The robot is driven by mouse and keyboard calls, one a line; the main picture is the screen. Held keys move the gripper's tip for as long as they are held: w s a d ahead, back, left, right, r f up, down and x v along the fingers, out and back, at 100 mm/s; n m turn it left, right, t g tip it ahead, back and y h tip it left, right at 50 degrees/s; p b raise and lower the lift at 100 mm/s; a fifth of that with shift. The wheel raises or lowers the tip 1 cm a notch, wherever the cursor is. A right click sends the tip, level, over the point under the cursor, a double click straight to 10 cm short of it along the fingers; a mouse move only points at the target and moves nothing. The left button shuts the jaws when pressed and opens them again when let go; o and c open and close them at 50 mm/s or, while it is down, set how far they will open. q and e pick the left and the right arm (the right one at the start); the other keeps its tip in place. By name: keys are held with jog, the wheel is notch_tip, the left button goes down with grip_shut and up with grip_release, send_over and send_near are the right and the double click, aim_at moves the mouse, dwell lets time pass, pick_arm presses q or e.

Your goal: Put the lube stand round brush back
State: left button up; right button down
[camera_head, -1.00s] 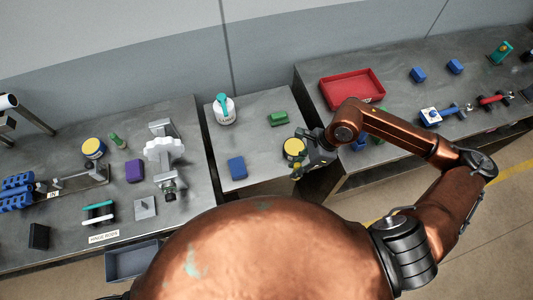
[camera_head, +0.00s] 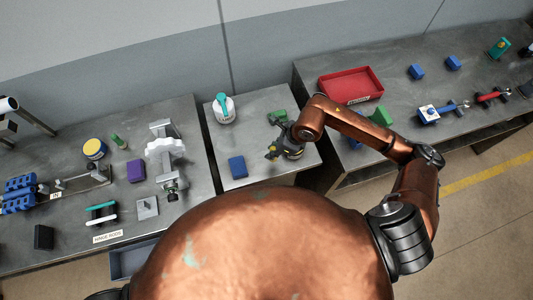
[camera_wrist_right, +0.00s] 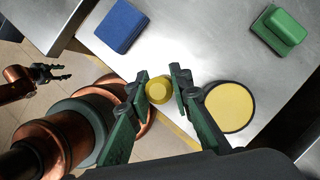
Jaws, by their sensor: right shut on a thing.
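My right gripper (camera_head: 273,152) is over the small middle table in the head view. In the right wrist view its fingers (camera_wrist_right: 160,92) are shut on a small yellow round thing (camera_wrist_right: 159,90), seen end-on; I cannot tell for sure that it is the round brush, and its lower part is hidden. A yellow disc with a dark rim (camera_wrist_right: 230,107) is beside the fingers in the wrist view; the arm hides it in the head view. A white pot with a teal top (camera_head: 224,109) stands at the table's back left. My left gripper (camera_wrist_right: 48,74) shows open and empty in the wrist view.
The middle table also bears a blue block (camera_head: 237,167) and a green block (camera_head: 278,116). A red tray (camera_head: 350,85) is on the right bench. The left bench holds a yellow-topped can (camera_head: 94,148), a purple block (camera_head: 136,171) and a grey fixture. Gaps separate the tables.

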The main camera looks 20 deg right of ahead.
jog(key=p+x, duration=0.1)
jog(key=x, duration=0.5)
jog(key=shift+w+f, duration=0.1)
jog(key=shift+w, duration=0.1)
jog(key=shift+d+f, duration=0.1)
jog(key=shift+f, duration=0.15)
jog(key=c, duration=1.7)
grip_release()
jog(key=shift+c, duration=0.2)
jog(key=shift+d+r, duration=0.1)
jog(key=shift+r, duration=0.3)
jog(key=v, duration=1.1)
jog(key=shift+r+b, duration=0.2)
jog(key=shift+b, duration=0.2)
jog(key=shift+s+d, duration=0.1)
jog(key=shift+s, duration=0.05)
